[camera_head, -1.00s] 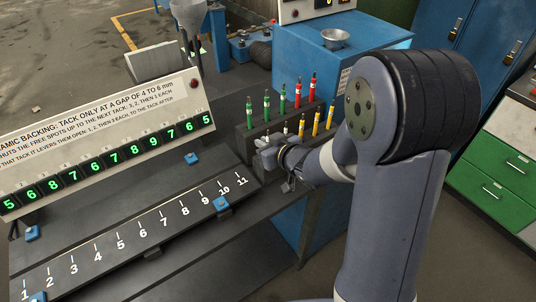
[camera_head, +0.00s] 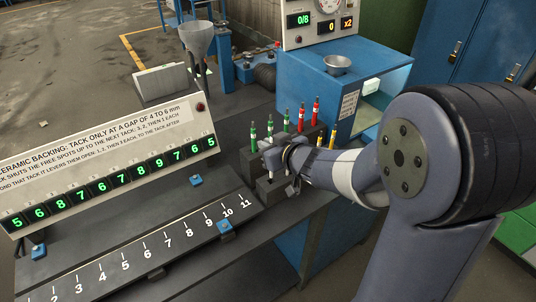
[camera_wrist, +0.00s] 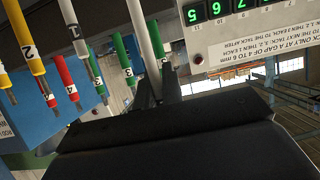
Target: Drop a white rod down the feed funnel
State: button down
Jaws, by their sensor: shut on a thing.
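My gripper (camera_head: 272,163) is at the front row of the dark rod rack (camera_head: 245,155), shut on a white rod (camera_head: 270,186). The rod is mostly hidden by the fingers, so I cannot tell whether its lower end is still in the rack. The fingers also show in the wrist view (camera_wrist: 156,88), dark and close together. The feed funnel (camera_head: 197,36), a grey cone on a stand, is at the back left, well away from my gripper. A white rod marked 1 (camera_wrist: 71,18) shows in the wrist view.
Green rods (camera_head: 253,137) and red rods (camera_head: 315,112) stand in the rack's back row, with yellow rods (camera_head: 332,138) in front. A metal bowl (camera_head: 338,65) sits on the blue machine (camera_head: 310,75). A sloped numbered display (camera_head: 110,180) stands left.

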jog(key=shift+r, duration=0.95)
jog(key=shift+r+p, duration=0.1)
jog(key=shift+p, duration=0.2)
notch_tip(320, 180, up, 4)
jog(key=p, duration=0.5)
jog(key=shift+r, duration=0.25)
